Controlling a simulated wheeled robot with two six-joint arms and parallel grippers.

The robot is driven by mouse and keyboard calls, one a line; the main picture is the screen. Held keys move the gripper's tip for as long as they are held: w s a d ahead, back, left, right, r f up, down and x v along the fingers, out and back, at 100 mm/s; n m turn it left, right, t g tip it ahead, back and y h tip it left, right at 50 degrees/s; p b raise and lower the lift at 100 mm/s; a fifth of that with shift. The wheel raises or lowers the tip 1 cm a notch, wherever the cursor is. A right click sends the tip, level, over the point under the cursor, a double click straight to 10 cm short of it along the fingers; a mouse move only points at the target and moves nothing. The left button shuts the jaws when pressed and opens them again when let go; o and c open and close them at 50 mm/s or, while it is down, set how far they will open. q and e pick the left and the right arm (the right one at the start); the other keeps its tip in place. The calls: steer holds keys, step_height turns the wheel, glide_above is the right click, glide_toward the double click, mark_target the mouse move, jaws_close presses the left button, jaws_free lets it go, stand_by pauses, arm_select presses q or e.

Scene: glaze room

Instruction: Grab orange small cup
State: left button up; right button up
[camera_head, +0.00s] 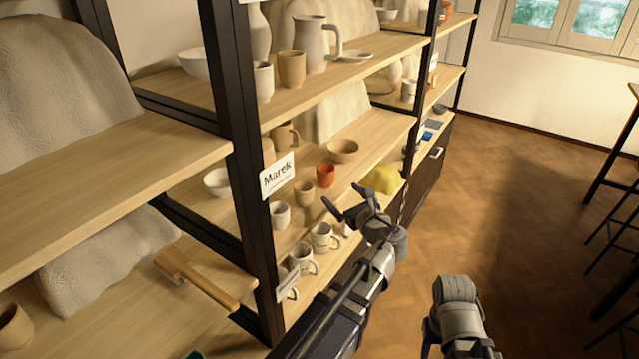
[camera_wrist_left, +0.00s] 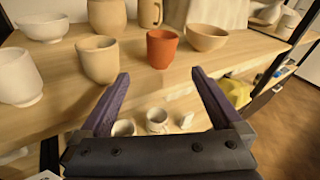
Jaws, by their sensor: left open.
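The orange small cup (camera_head: 325,175) stands upright on the middle shelf (camera_head: 362,142) in the head view. It also shows in the left wrist view (camera_wrist_left: 162,48), beyond the fingertips and roughly between their lines. My left gripper (camera_head: 350,200) is open and empty at the shelf's front edge, apart from the cup. Its two dark fingers also show in the left wrist view (camera_wrist_left: 160,80). My right arm shows at the bottom of the head view, but its fingers are not visible.
A beige cup (camera_head: 304,193) stands left of the orange cup and a tan bowl (camera_head: 343,150) right behind it. A white cup (camera_head: 280,215) is nearer. Several mugs (camera_head: 303,258) stand on the shelf below. A dark upright post (camera_head: 243,150) carries a label.

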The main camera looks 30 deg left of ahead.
mark_target(323, 167)
arm_select(q)
steer(key=w+a+m, duration=0.1)
steer(key=w+a, duration=0.3)
steer(key=w+a+r+m+t, duration=0.1)
steer(key=w+a, duration=0.1)
steer(key=shift+m+y+b, duration=0.3)
steer(key=shift+b, duration=0.05)
steer(key=shift+w+a, duration=0.2)
steer(key=shift+a, duration=0.1)
steer(key=x, duration=0.5)
steer(key=shift+s+a+r, duration=0.15)
steer(key=shift+a+r, duration=0.05)
steer(key=shift+s, duration=0.1)
steer(key=shift+c, duration=0.2)
steer(key=c, duration=1.5)
